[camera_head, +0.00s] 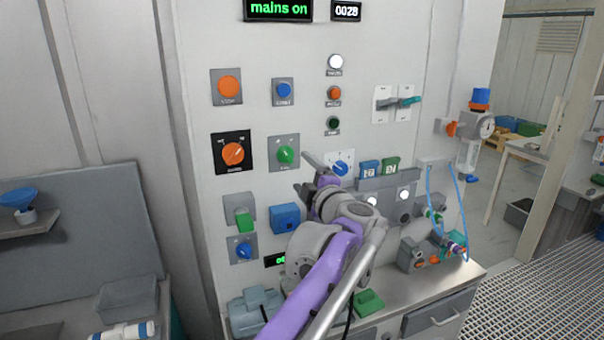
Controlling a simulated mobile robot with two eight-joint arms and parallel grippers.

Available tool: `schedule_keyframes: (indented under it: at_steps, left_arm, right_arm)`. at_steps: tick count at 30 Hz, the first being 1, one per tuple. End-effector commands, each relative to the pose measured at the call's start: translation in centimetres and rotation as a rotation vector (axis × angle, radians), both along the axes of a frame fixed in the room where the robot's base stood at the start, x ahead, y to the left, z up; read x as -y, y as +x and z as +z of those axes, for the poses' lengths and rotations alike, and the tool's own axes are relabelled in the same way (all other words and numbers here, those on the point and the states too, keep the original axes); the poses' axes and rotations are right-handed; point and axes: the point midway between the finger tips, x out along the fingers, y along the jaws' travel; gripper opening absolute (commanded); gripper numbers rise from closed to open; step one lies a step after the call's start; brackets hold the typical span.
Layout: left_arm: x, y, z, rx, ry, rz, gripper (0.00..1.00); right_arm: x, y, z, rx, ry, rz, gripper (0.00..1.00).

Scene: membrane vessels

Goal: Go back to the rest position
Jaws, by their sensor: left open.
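My left gripper (309,176) is open in front of the control panel (300,50), at the end of my purple and grey arm. Its fingers point at the panel, just below and right of the green knob (286,155) and left of the blue knob (341,169). I see nothing between the fingers. I cannot tell whether a fingertip touches the panel. A display (278,9) at the top reads "mains on". My arm hides part of the lower panel. My right gripper is not in view.
An orange knob (233,154) on a black plate and a blue box (286,218) are left of my arm. A ledge with a green block (368,302) lies below. Blue tubing (429,190) and a gauge (487,126) are at right. Open floor lies beyond, right of the cabinet.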

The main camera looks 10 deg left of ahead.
Motion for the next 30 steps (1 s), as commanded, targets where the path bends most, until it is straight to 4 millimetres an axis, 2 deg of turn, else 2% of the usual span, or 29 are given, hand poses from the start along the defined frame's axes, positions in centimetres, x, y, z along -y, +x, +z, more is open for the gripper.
schedule_keyframes:
  at_steps: [8, 11, 14, 17, 20, 21, 26, 27, 30]
  left_arm:
    - [0.2, -0.1, 0.3, 0.007, 0.038, -0.056, 0.85]
    - [0.9, -0.8, 0.6, 0.011, 0.133, -0.186, 0.85]
    - [2.5, -2.6, -0.4, -0.023, 0.283, -0.381, 0.85]
    - [4.4, -5.8, -3.9, -0.114, 0.444, -0.586, 0.85]
    - [5.6, -10.1, -9.5, -0.263, 0.597, -0.771, 0.85]
    - [5.8, -12.0, -12.0, -0.332, 0.649, -0.834, 0.85]
    - [4.6, -19.5, -21.6, -0.618, 0.798, -1.016, 0.85]
    - [4.0, -21.5, -23.9, -0.693, 0.823, -1.048, 0.85]
    - [2.0, -26.3, -29.2, -0.880, 0.871, -1.113, 0.85]
  right_arm:
    - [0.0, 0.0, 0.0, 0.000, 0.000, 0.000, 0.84]
    - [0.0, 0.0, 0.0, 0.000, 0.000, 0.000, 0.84]
    - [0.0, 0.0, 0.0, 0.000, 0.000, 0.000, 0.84]
    - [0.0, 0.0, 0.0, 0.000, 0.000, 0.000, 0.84]
    - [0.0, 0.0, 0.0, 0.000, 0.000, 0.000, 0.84]
    - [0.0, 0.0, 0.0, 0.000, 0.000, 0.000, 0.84]
    - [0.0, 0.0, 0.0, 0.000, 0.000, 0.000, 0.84]
    - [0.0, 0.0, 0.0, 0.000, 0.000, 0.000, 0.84]
    - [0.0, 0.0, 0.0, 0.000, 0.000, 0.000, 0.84]
